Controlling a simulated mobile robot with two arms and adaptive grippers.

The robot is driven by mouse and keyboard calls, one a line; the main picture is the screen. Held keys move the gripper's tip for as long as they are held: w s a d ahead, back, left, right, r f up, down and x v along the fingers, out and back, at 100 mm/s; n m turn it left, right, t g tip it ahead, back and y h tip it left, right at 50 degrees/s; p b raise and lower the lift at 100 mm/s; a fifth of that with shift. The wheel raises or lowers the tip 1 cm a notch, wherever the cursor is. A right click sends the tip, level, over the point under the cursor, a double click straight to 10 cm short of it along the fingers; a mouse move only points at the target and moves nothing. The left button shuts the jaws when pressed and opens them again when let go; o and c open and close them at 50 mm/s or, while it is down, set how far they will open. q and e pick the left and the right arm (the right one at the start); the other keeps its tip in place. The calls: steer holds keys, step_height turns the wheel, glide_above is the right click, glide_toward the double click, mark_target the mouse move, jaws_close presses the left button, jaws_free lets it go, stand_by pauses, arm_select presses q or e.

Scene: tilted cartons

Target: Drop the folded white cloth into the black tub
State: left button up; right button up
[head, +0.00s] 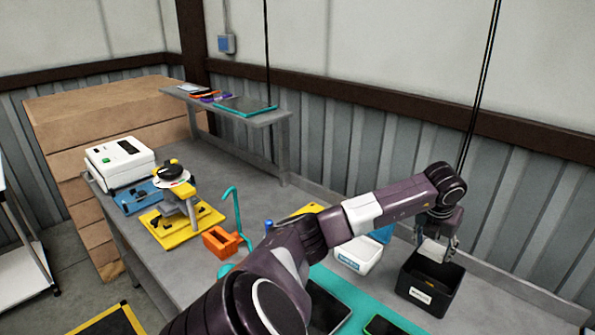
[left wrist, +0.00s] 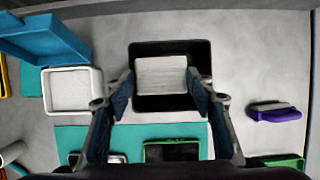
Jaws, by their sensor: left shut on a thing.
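The black tub (head: 418,293) stands on the bench at the right, with a pale label on its front. In the left wrist view, the tub (left wrist: 170,105) is open towards the camera. My left gripper (head: 440,246) is above the tub, pointing down. It is shut on the folded white cloth (head: 431,251). In the left wrist view, the cloth (left wrist: 161,75) sits between the fingertips (left wrist: 161,82), inside the tub's outline. Whether it is below the rim is hard to tell. My right gripper is not in view.
A white bin (head: 358,258) and a blue bin (left wrist: 45,37) stand left of the tub. A teal mat (left wrist: 130,132) with dark devices lies in front. A purple item (left wrist: 276,115) lies right of the tub. The wall is close behind.

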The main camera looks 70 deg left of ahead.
mark_target(430, 256)
arm_select(q)
step_height(430, 256, down, 5)
steer(key=shift+w+b, duration=0.15)
steer(key=shift+b, duration=1.05)
steer(key=o, duration=1.1)
steer(key=shift+r, duration=0.3)
steer(key=v, duration=1.1)
steer(key=shift+r, duration=0.25)
